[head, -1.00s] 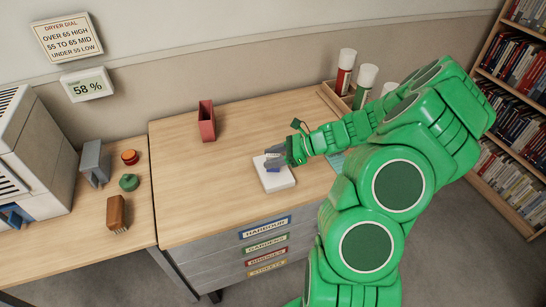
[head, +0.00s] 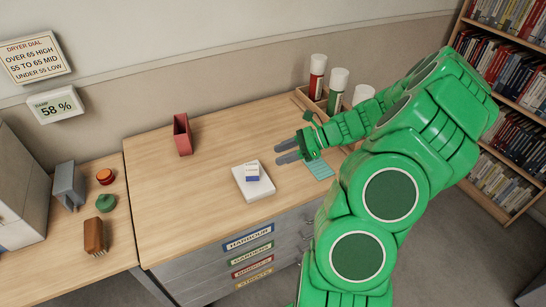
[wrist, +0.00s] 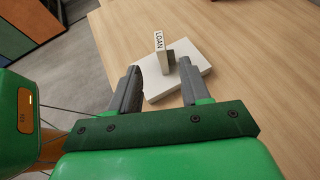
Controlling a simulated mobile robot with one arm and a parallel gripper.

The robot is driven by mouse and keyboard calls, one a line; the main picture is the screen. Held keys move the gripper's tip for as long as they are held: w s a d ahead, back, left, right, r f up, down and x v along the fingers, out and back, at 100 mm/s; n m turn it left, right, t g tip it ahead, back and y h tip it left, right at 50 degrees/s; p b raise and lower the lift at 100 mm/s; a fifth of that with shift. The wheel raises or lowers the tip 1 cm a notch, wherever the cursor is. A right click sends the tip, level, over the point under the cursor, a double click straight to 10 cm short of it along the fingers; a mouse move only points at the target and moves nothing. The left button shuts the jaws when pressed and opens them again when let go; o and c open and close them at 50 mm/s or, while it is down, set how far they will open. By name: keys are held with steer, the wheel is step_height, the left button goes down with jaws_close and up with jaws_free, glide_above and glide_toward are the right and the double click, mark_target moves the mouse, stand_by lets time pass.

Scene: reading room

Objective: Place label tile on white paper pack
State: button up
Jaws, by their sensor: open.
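The pack lies flat on the wooden desk. My gripper (head: 284,152) is open and empty, to the right of the tile and apart from it. In the wrist view its two grey fingers (wrist: 160,90) point toward the pack with a gap between them.
A red holder (head: 182,136) stands at the back left of the desk. A wooden rack (head: 312,102) with capped tubes is at the back right. A teal sheet (head: 321,168) lies by my gripper. The side table holds a brush (head: 95,235) and several small items.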

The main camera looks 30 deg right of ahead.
steer(key=s+a+r+n+g+h, duration=0.1)
steer(key=s+a+r+n+g, duration=0.1)
steer(key=s+a+r+n, duration=0.3)
steer(key=s+a+r+n+g+h, duration=0.2)
steer(key=s+a+n+g, duration=0.1)
steer(key=a, duration=0.4)
steer(key=s+a+r+n+g+h, duration=0.1)
steer(key=s+a+r+n+g, duration=0.1)
steer(key=s+a+r+n, duration=0.3)
steer(key=s+a+r+n+h, duration=0.1)
steer(key=s+r+n+h, duration=0.2)
steer(key=s, duration=1.5)
steer(key=shift+s+r+n+h, duration=0.2)
steer(key=shift+n+h, duration=2.2)
steer(key=shift+n, duration=0.9)
